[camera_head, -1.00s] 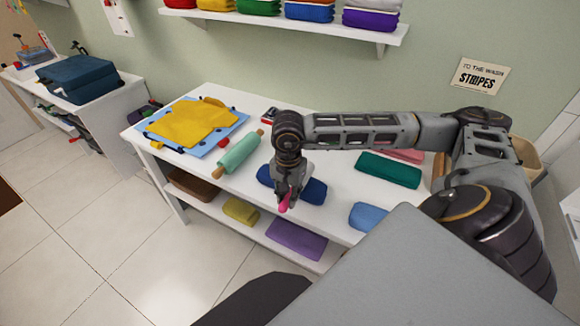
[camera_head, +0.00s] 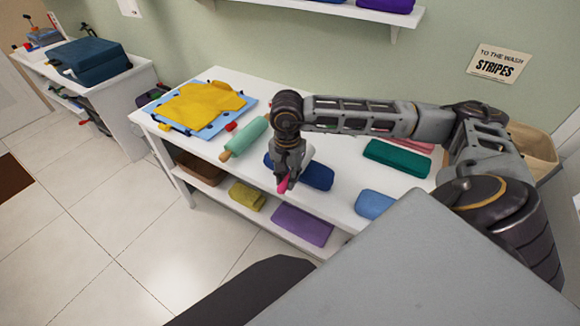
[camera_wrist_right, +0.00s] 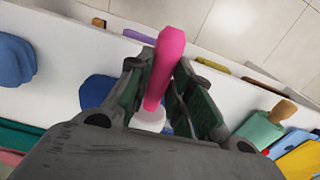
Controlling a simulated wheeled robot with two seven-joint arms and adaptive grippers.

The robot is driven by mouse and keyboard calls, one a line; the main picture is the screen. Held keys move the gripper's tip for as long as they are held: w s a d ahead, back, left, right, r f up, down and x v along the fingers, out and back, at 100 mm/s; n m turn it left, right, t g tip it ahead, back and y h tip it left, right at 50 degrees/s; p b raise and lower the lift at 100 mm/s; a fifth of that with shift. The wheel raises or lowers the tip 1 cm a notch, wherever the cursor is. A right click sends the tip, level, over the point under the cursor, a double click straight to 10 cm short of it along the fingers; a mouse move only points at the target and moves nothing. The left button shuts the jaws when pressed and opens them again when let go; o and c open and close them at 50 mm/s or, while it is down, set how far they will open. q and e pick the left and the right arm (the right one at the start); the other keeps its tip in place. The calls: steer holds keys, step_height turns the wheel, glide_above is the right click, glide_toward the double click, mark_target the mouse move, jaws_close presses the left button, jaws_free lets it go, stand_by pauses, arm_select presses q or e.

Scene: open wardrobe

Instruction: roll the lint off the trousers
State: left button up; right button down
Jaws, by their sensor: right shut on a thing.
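My right gripper (camera_head: 287,177) is shut on a lint roller with a pink handle (camera_head: 284,184). In the right wrist view, the pink handle (camera_wrist_right: 166,62) stands between the two fingers (camera_wrist_right: 157,80), and a white roll (camera_wrist_right: 148,120) shows at its other end, partly hidden. The gripper hangs over the front edge of a folded dark blue cloth (camera_head: 318,176) on the white table; it also shows in the wrist view (camera_wrist_right: 97,91). I cannot tell which folded cloth is the trousers, or whether the roller touches the cloth. My left gripper is not in view.
On the white table (camera_head: 345,158) lie a yellow garment (camera_head: 203,106) on a light blue board, a teal roller with wooden handles (camera_head: 247,136), and green (camera_head: 397,158) and light blue (camera_head: 373,204) folded cloths. A lower shelf holds purple (camera_head: 302,225) and yellow cloths.

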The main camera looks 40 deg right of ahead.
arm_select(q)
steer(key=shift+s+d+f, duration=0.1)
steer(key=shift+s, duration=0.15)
arm_select(e)
steer(key=shift+w+a+f, duration=0.1)
steer(key=shift+a, duration=0.05)
